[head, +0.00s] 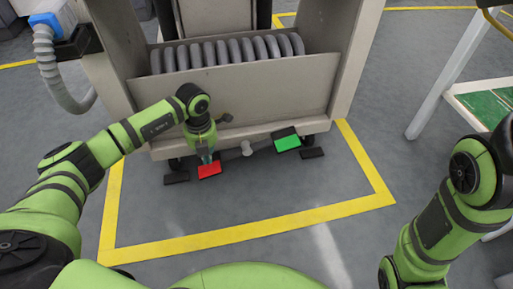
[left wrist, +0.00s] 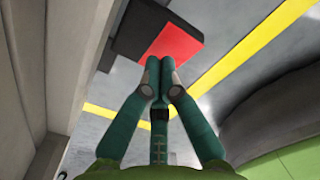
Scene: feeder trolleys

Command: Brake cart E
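The cart (head: 237,88) stands within a yellow floor outline, its front facing me. Under its front edge is a rocker pedal with a red end (head: 209,171) at left and a green end (head: 287,142) at right, joined at a grey pivot (head: 247,149). The red end sits lower in the picture than the green end. My left gripper (head: 207,157) points down at the red end, its fingertips at or just above it. In the left wrist view, its fingers (left wrist: 161,68) are together and empty, overlapping the red pad (left wrist: 172,50); contact is unclear. My right gripper is out of view.
Grey coils (head: 228,50) lie in the cart's bin. A yellow line (head: 250,230) outlines the floor bay. A white-framed table with a green top (head: 490,103) stands at right. A blue-capped grey hose (head: 62,75) hangs at upper left. Floor before the cart is clear.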

